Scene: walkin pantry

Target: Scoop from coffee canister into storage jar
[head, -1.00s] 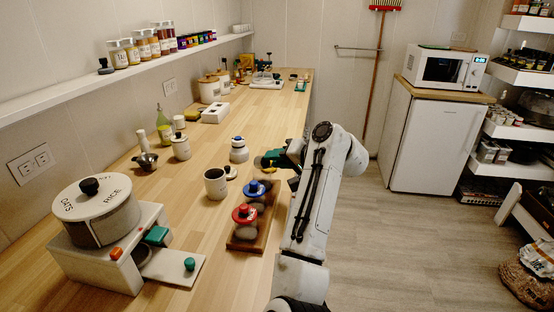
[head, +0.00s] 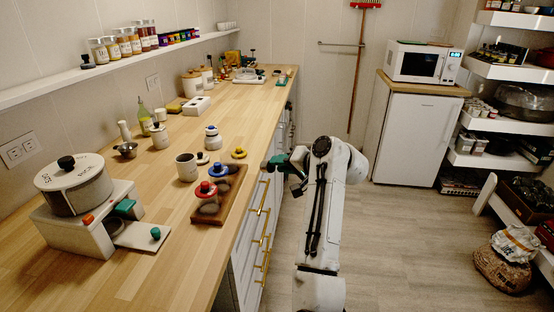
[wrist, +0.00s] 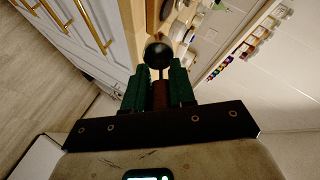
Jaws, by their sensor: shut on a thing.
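My gripper (head: 276,164) is off the counter's right edge in the head view, above the floor side of the drawers. In the wrist view its green fingers (wrist: 158,82) are shut on the brown handle of a scoop (wrist: 158,52) with a round dark bowl. The scoop cannot be made out clearly in the head view. An open white canister with dark contents (head: 187,168), likely the coffee canister, stands on the counter with a small lid (head: 202,158) beside it. A white jar with a blue top (head: 212,138) stands behind it; I cannot tell whether it is the storage jar.
A wooden board (head: 233,197) with red and blue knobbed pieces lies along the counter edge, a yellow knobbed piece (head: 238,153) behind it. A round-topped dispenser (head: 75,187) stands at front left. Gold-handled drawers (head: 258,228) line the counter front.

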